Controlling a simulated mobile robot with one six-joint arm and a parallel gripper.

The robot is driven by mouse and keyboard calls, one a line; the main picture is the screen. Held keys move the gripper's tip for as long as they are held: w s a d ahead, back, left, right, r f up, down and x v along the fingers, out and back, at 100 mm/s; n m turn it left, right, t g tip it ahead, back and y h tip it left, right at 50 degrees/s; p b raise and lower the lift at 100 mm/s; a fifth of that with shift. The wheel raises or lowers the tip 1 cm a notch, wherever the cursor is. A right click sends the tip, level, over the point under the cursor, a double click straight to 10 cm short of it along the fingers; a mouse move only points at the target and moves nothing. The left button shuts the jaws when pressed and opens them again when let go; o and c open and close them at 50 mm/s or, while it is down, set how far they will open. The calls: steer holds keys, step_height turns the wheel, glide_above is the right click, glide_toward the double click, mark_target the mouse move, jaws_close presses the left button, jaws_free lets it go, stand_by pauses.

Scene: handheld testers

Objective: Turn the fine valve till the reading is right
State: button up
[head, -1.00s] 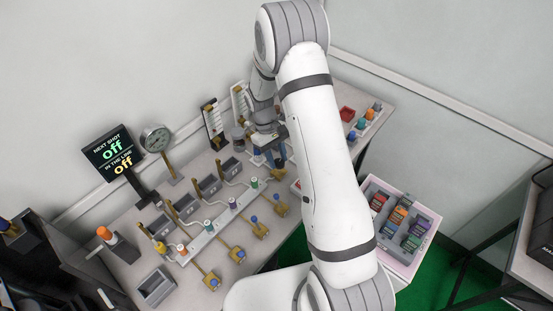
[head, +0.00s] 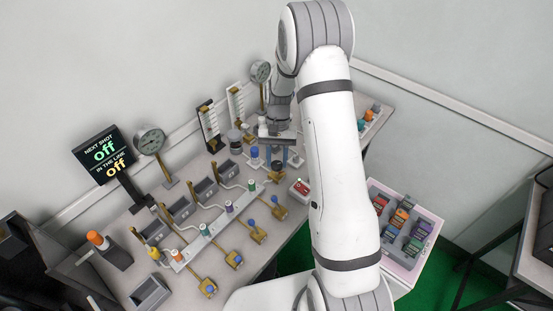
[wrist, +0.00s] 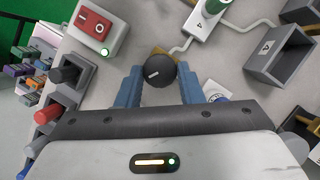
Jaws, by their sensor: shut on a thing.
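A round black knob (wrist: 158,72) with a white pointer line sits between the blue fingers of my gripper (wrist: 158,84) in the wrist view. The gripper is shut on it, a finger at each side. Its pointer line slants up to the right. In the head view my gripper (head: 279,158) is low over the bench, with the dark knob (head: 277,166) between its fingers. One round gauge (head: 149,139) stands at the left and another gauge (head: 260,72) at the back; their readings are too small to tell.
A red switch box (head: 299,188) with a lit green lamp stands close to the gripper. Brass valves with blue knobs (head: 258,235) and a white manifold (head: 213,229) are to the left. Scaled tubes (head: 208,120) stand at the back. A crate (head: 402,252) of coloured items is at right.

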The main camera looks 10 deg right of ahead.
steer(key=shift+m, duration=0.3)
steer(key=o, duration=1)
steer(key=shift+c, duration=0.2)
steer(key=v, duration=0.7)
steer(key=shift+r+b, duration=0.4)
steer(key=shift+w+d, duration=0.1)
